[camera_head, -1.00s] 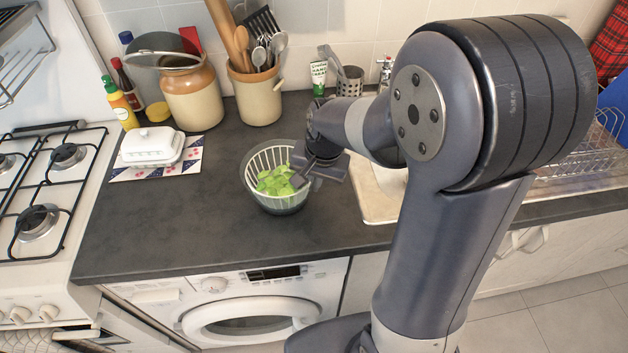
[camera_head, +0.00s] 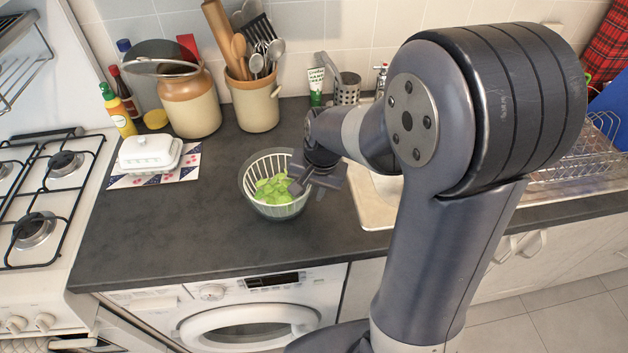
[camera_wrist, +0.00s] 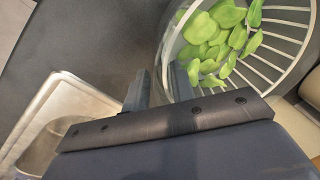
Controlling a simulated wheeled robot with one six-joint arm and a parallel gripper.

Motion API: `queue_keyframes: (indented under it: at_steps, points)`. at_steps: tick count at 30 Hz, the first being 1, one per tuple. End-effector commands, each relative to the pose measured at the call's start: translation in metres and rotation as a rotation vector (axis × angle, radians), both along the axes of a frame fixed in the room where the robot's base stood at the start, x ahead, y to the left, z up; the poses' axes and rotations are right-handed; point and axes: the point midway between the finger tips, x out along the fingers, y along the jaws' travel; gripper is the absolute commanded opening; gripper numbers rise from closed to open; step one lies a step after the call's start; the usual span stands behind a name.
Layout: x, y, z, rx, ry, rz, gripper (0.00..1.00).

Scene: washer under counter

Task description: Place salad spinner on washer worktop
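The salad spinner (camera_head: 252,195) is a clear bowl with a white slatted basket and green leaves. It stands upright on the dark worktop (camera_head: 180,232), above the white washer (camera_head: 225,300). In the wrist view the salad spinner (camera_wrist: 290,45) fills the upper right. My gripper (camera_head: 306,190) is at the right rim of the bowl. In the wrist view the fingers of my gripper (camera_wrist: 157,88) are apart, one outside the bowl and one overlapping its wall. Whether they touch the wall is hard to tell.
A sink (camera_head: 372,208) lies right of the bowl. A butter dish (camera_head: 150,153) on a mat and a gas hob (camera_head: 45,195) are to the left. A jar (camera_head: 192,105) and a utensil pot (camera_head: 256,105) stand behind. Worktop in front and left is clear.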

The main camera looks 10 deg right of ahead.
Motion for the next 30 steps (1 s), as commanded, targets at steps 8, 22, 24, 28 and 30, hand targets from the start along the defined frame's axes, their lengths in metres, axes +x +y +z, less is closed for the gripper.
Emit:
queue_keyframes:
  at_steps: [8,22,24,28,30]
  points:
    - [-0.005,-0.004,0.042,0.001,-0.008,-0.001,0.24]
    - [-0.018,-0.013,0.116,0.001,-0.004,0.0,0.24]
    - [-0.019,-0.013,0.119,0.0,-0.001,0.0,0.24]
    - [-0.02,-0.014,0.12,0.0,0.0,0.0,0.24]
    - [-0.02,-0.014,0.12,0.0,0.0,0.0,0.24]
